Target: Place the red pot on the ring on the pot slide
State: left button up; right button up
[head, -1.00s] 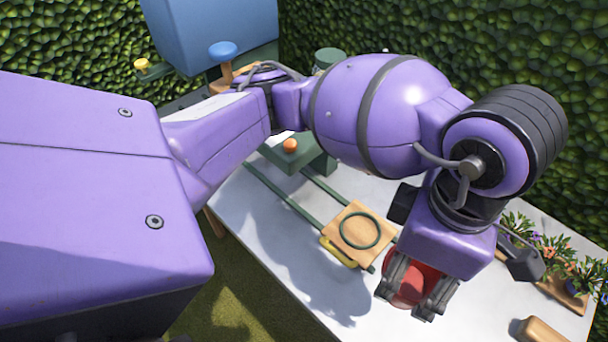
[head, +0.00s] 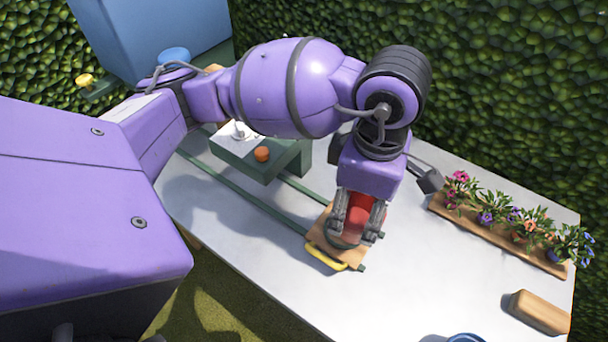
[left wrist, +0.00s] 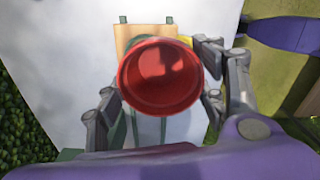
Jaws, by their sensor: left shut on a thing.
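The red pot (head: 359,216) is held between the fingers of my left gripper (head: 352,236), over the wooden pot slide (head: 321,243) in the head view. In the left wrist view the pot (left wrist: 160,77) shows its open, empty-looking mouth, with the gripper fingers on both sides. The slide's wooden plate (left wrist: 133,35) shows behind the pot. The ring (head: 328,236) is mostly hidden behind the pot and fingers. I cannot tell whether the pot's bottom touches the slide. My right gripper is not in view.
Green rails (head: 245,195) run from the slide to a green box with an orange button (head: 262,154). A board of potted flowers (head: 498,238) and a wooden block (head: 539,312) lie at the right. A blue round thing (head: 465,338) is cut off below. The front table is clear.

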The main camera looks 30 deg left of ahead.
aim_at(353, 201)
pick_arm(q)
jog(key=w+f, duration=0.1)
jog(key=w+a+f, duration=0.1)
jog(key=f, duration=0.1)
jog(key=a+f, duration=0.1)
jog(key=shift+w+a+f, duration=0.1)
jog(key=shift+w+f, duration=0.2)
jog(key=shift+w, duration=0.1)
jog(key=shift+w+a+f, duration=0.1)
jog(key=shift+w+f, duration=0.05)
jog(key=shift+f, duration=0.85)
jog(key=shift+w+a+f, duration=0.1)
jog(key=shift+f, duration=0.9)
jog(key=o, duration=1.4)
jog(key=shift+c, duration=0.2)
jog(key=shift+r, duration=0.15)
notch_tip(353, 201, up, 12)
jog(key=shift+r, duration=0.1)
